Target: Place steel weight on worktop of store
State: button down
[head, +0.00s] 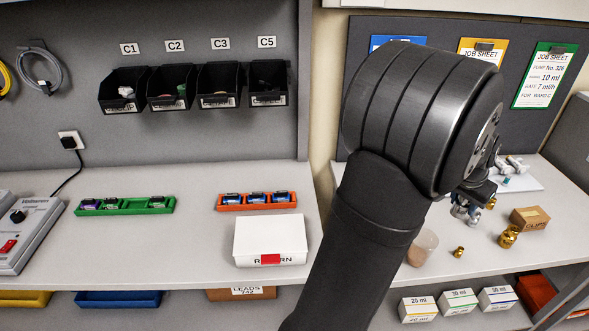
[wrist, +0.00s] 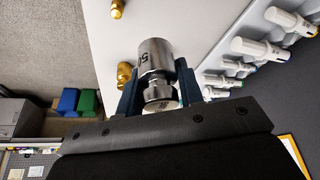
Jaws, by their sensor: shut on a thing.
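The steel weight (wrist: 154,58) is a shiny cylinder with a narrower neck and knob, with part of a dark number on its side. My gripper (wrist: 159,88) is shut on it, one dark finger on each side of the knob end. In the head view my gripper (head: 470,203) is over the right-hand worktop (head: 470,276), partly hidden behind my arm. The steel weight (head: 459,213) shows there as a small shiny patch below the fingers. I cannot tell its exact height above the surface.
Syringes (wrist: 263,48) line one side in the wrist view. The left worktop (head: 180,245) holds a green rack (head: 125,206), an orange rack (head: 257,200) and a white box (head: 270,238).

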jog(key=w+a+n, duration=0.1)
jog(key=w+a, duration=0.2)
jog(key=a, duration=0.1)
jog(key=w+a+n, duration=0.1)
jog(key=w+a, duration=0.1)
jog(key=a, duration=0.3)
jog(key=w+a+r+n+t+y, duration=0.1)
jog(key=w+a+n, duration=0.1)
jog(key=a, duration=0.3)
jog(key=shift+w+a, duration=0.15)
jog(key=shift+w, duration=0.65)
jog(key=w+a+n+t+y, duration=0.1)
jog(key=w+a+n, duration=0.25)
jog(key=a, duration=1.05)
jog(key=n+y, duration=0.4)
jog(key=n, duration=0.6)
send_over(183, 237)
jog(key=s, duration=0.1)
jog(key=f, duration=0.6)
jog(key=shift+s+d, duration=0.2)
jog(key=shift+d, duration=0.05)
jog(key=shift+f, duration=2.05)
jog(key=shift+f, duration=0.1)
jog(key=c, duration=1)
grip_release()
jog(key=shift+o, duration=0.2)
